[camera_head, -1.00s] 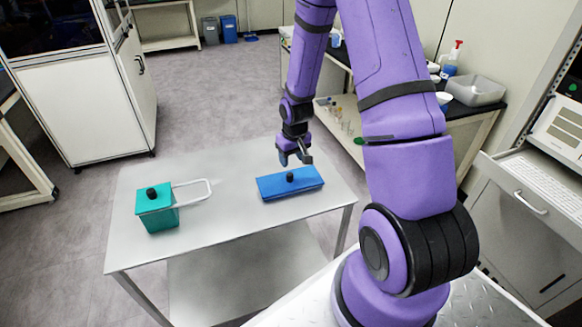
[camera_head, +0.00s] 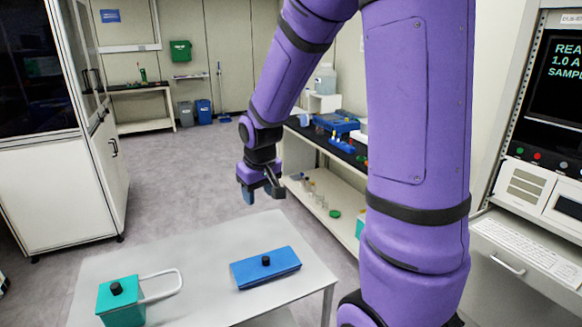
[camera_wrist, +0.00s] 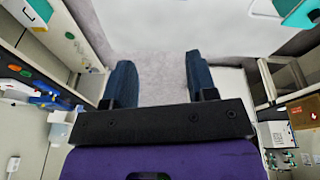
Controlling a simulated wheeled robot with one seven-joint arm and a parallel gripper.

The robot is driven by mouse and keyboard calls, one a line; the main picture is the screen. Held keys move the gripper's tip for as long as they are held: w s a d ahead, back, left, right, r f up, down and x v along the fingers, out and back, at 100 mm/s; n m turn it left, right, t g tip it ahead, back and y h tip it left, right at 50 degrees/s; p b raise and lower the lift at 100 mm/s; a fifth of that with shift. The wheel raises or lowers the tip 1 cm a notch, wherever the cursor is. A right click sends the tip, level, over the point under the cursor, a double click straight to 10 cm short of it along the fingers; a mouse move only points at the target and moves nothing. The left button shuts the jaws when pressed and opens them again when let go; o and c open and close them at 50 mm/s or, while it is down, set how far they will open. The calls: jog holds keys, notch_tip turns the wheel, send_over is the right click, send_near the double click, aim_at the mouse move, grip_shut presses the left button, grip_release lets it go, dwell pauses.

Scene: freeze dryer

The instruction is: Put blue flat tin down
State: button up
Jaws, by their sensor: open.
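The blue flat tin (camera_head: 265,268) is a low blue box with a black knob on its lid. It lies flat on the right part of the silver-grey table (camera_head: 205,250) in the head view. My gripper (camera_head: 260,193) is above and behind the tin, clear of it and of the table. Its two dark blue fingers stand apart with nothing between them, as the wrist view (camera_wrist: 160,85) also shows. The tin is not clearly visible in the wrist view.
A teal box (camera_head: 120,303) with a black knob and a pale loop handle stands on the table's left. A black-topped bench (camera_head: 345,155) with small items stands behind my arm. A white cabinet (camera_head: 60,190) is at left. Grey floor lies open between them.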

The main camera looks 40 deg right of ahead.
jog(key=s+a+r+t, duration=0.1)
jog(key=s+a+r, duration=0.1)
jog(key=s+r, duration=0.3)
jog(key=s+a+r, duration=0.3)
jog(key=s+r, duration=0.3)
jog(key=s, duration=0.3)
jog(key=s+a+r+t+y, duration=0.1)
jog(key=s+a+r, duration=0.2)
jog(key=s+r, duration=0.2)
jog(key=shift+s+r+n+t, duration=0.3)
jog(key=shift+s, duration=0.6)
